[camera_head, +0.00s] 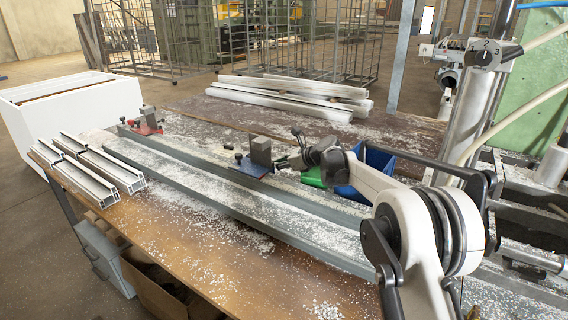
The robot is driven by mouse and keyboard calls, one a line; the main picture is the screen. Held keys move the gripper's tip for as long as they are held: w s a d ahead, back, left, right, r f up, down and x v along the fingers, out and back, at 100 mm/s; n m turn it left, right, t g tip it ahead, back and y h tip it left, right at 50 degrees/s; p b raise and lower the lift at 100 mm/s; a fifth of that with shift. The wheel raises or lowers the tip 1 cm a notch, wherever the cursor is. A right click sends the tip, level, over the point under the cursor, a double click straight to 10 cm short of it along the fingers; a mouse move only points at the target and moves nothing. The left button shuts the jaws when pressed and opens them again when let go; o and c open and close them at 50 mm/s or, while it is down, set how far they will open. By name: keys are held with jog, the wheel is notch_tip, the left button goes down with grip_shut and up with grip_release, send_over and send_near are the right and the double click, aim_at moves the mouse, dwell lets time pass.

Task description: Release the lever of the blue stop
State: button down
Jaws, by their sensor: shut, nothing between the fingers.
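The blue stop (250,169) sits on the grey rail (215,189) near the middle of the bench, with an upright grey block (261,152) on it. A small dark knob shows at its left side; I cannot tell the lever's position at this size. My arm reaches in from the lower right. My gripper (284,163) is shut and empty, just right of the blue stop's block. I cannot tell whether it touches the stop. Part of the stop's right side is hidden behind the gripper.
A red stop (147,126) stands farther left on the rail. Cut white profiles (97,168) lie at the left bench edge. Long white profiles (285,92) are stacked behind. A blue bin (370,168) and a green bin (313,177) stand right of my gripper. White chips cover the bench.

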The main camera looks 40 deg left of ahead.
jog(key=x, duration=0.3)
jog(key=shift+a+f, duration=0.2)
jog(key=shift+a, duration=0.45)
notch_tip(320, 180, up, 4)
jog(key=shift+s+a+f, duration=0.15)
jog(key=shift+a, duration=0.05)
jog(key=shift+r, duration=0.2)
